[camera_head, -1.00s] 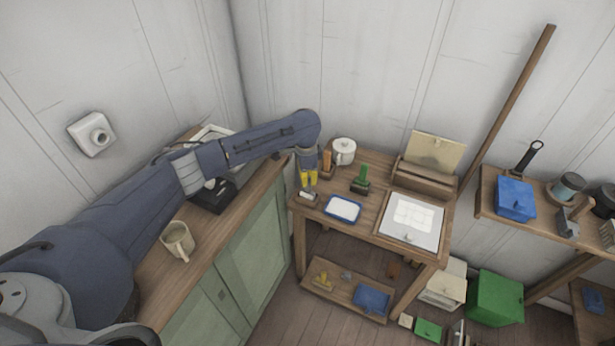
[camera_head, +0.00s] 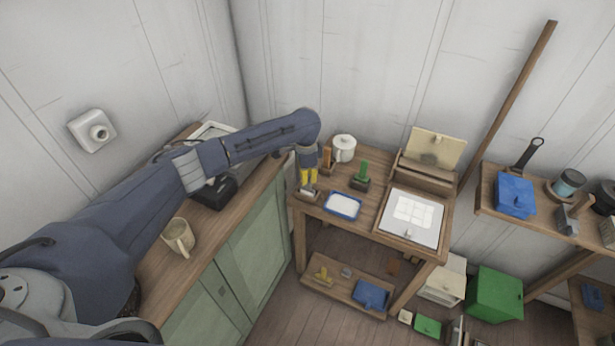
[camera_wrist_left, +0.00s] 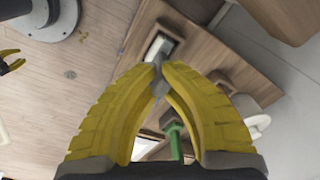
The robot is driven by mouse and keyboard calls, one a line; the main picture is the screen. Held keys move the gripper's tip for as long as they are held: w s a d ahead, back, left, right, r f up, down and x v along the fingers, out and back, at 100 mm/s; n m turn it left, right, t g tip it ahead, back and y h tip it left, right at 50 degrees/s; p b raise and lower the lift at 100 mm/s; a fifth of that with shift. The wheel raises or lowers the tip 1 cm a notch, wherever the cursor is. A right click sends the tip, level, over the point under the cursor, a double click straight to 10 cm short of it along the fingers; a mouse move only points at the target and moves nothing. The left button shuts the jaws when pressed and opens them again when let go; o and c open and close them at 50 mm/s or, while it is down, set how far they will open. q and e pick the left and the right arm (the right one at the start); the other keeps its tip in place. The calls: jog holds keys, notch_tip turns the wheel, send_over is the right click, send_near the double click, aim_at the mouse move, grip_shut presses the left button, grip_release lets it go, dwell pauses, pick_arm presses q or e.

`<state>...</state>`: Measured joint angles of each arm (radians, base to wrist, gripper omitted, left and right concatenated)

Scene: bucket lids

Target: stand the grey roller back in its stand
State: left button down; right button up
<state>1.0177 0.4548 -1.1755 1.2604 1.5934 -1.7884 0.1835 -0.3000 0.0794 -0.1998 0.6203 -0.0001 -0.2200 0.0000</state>
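My left gripper (camera_head: 308,182) is at the left corner of the wooden table, pointing down. In the left wrist view its yellow fingertips (camera_wrist_left: 160,68) are shut on the grey handle of the roller (camera_wrist_left: 159,86). A small brown stand (camera_wrist_left: 174,33) with a pale roller head (camera_wrist_left: 155,46) in it shows just beyond the fingertips. I cannot tell whether the roller is fully seated. In the head view the fingers hide most of the roller. Another small yellow gripper, seemingly my right one (camera_wrist_left: 14,59), shows at the left wrist view's edge, its fingers apart.
A green-handled tool (camera_head: 363,170) stands in its holder, and an orange-brown one (camera_head: 326,157) stands behind my gripper near a white pot (camera_head: 344,148). A blue-rimmed tray (camera_head: 343,205) lies close to the right. A board with paper (camera_head: 427,233) is further right.

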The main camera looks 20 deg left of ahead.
pick_arm(q)
jog(key=shift+f, duration=0.3)
jog(key=c, duration=1.5)
grip_release()
